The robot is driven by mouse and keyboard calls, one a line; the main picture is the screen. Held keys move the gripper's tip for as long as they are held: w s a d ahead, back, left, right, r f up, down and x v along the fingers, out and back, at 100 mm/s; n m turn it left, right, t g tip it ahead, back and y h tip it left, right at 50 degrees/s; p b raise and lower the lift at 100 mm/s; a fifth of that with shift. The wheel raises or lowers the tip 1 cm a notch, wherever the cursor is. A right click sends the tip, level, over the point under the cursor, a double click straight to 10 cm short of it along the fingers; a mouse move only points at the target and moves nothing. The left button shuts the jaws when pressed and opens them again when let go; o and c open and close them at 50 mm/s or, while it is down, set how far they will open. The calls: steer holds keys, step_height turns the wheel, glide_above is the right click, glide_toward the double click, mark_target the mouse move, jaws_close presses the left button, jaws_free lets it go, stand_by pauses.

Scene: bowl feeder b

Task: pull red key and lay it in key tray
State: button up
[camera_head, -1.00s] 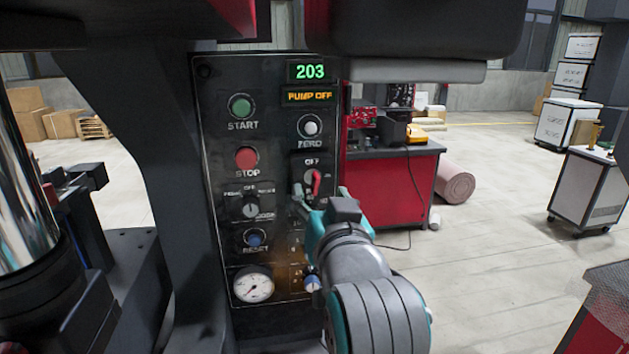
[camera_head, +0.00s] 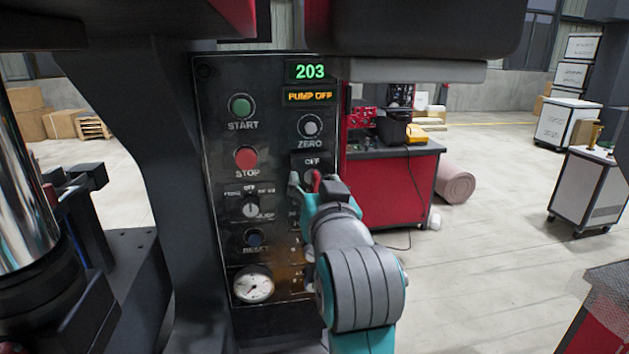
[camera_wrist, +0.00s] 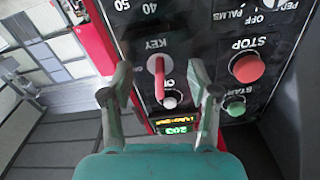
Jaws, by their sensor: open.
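The red key (camera_head: 316,180) sits in its switch on the right side of the black control panel (camera_head: 221,205), below the ZERO button. In the wrist view the red key (camera_wrist: 158,80) shows beside the KEY lettering, seen upside down, and lies between the two fingers. My gripper (camera_head: 312,184) is at the panel with its fingers around the key area. In the wrist view my gripper (camera_wrist: 160,88) is open, with a gap between each finger and the key. My gripper hides the lower part of the key switch in the head view. I cannot make out a key tray.
The panel also carries a green START button (camera_head: 241,106), a red STOP button (camera_head: 246,157), a selector knob (camera_head: 250,208), a blue RESET button (camera_head: 254,238) and a gauge (camera_head: 254,285). A red workbench (camera_head: 392,190) stands behind to the right.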

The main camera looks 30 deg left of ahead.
mark_target(317, 188)
steer(key=shift+c, duration=0.2)
stand_by(0.3)
jaws_close()
steer(key=shift+s+d, duration=0.15)
steer(key=shift+v, duration=2.8)
